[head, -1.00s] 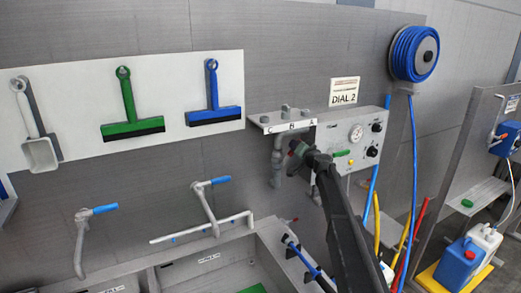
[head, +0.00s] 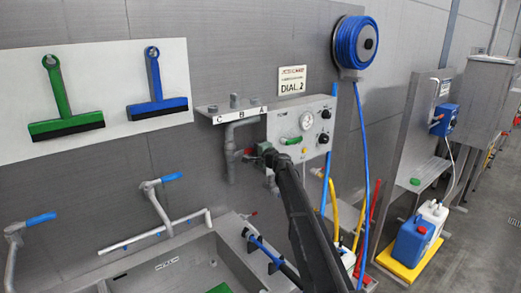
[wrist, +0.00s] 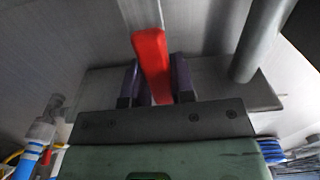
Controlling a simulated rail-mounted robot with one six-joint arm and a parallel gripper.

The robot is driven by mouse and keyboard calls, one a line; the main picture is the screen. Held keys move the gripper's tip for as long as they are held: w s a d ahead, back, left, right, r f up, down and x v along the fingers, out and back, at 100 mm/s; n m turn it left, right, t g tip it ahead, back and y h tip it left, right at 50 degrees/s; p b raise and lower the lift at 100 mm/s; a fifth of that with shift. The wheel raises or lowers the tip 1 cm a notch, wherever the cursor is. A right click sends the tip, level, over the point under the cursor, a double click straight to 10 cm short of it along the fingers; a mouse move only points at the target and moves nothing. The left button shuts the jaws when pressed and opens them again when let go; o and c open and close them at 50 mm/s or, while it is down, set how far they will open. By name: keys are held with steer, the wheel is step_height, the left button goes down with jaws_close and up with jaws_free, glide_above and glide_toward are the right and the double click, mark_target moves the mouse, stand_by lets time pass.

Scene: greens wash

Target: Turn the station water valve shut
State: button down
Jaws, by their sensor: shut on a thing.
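A flat red lever handle (wrist: 149,42) on a pale stem shows in the wrist view; I take it to be the station water valve's handle. My gripper (wrist: 156,68) has its two dark purple fingers on either side of it and is shut on it. In the head view my gripper (head: 259,154) is at the lower left of the grey station panel (head: 283,123), by the pipes under the small shelf. There the handle is hidden behind my gripper and arm.
A grey pipe (head: 230,155) hangs just left of my gripper. A sink (head: 190,262) lies below. Blue, yellow and red hoses run down on the right, under a blue hose reel (head: 356,42).

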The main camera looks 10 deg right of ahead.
steer(key=shift+f+m, duration=0.25)
steer(key=shift+m, duration=0.05)
steer(key=c, duration=1)
jaws_free()
steer(key=shift+o, duration=0.2)
steer(key=v, duration=1.1)
steer(key=shift+a, duration=0.15)
